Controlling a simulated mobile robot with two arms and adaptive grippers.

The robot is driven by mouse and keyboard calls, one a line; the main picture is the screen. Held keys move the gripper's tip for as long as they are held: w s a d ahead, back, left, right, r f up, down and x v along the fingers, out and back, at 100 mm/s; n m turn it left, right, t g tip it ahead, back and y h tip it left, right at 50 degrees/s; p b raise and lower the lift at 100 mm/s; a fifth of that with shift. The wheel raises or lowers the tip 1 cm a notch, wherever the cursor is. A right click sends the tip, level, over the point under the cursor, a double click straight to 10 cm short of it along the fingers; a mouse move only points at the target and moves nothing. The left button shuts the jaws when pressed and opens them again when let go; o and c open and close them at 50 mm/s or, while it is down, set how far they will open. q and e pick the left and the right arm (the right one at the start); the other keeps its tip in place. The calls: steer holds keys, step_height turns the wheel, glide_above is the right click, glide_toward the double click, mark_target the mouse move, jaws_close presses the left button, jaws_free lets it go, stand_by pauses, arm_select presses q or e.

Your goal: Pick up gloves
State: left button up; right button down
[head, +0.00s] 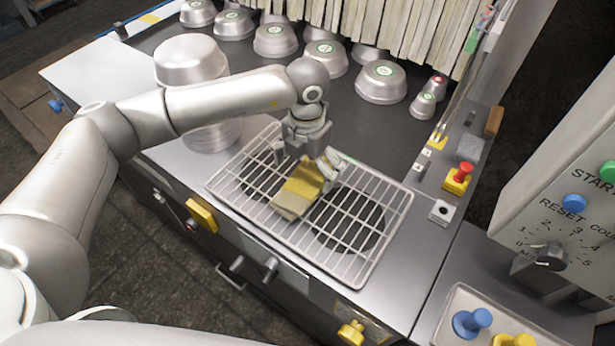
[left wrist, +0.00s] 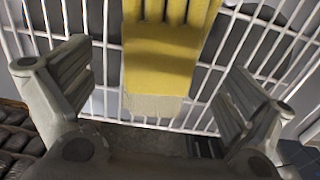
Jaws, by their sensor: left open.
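The gloves (head: 300,187) are yellow with a pale grey-beige cuff and lie on a white wire rack (head: 375,192). In the left wrist view the yellow gloves (left wrist: 165,55) extend from the top edge to the middle, with the cuff nearest me. My left gripper (head: 306,163) is open over the gloves in the head view. In the left wrist view its two fingers (left wrist: 158,100) stand apart on either side of the gloves, with gaps to both. I cannot tell from these views how high the fingertips are above the rack. My right gripper is not in view.
Stacked metal pans (head: 190,62) stand left, behind my left arm. Several upturned pans (head: 381,82) stand along the back below a strip curtain (head: 400,30). A red button (head: 460,172) and a control box (head: 570,200) are on the right. A tray (head: 455,305) holds blue and yellow knobs.

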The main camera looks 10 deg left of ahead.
mark_target(307, 179)
arm_select(q)
step_height(307, 179, down, 2)
steer(key=shift+s+f+p, duration=0.1)
steer(key=shift+s+p, duration=0.05)
steer(key=shift+p, duration=0.25)
steer(key=shift+f, duration=0.45)
steer(key=shift+c, duration=1.3)
steer(key=c, duration=0.8)
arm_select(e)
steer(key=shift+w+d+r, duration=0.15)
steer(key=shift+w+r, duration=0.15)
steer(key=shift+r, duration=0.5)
arm_select(q)
steer(key=shift+d, duration=0.1)
steer(key=shift+c, duration=0.2)
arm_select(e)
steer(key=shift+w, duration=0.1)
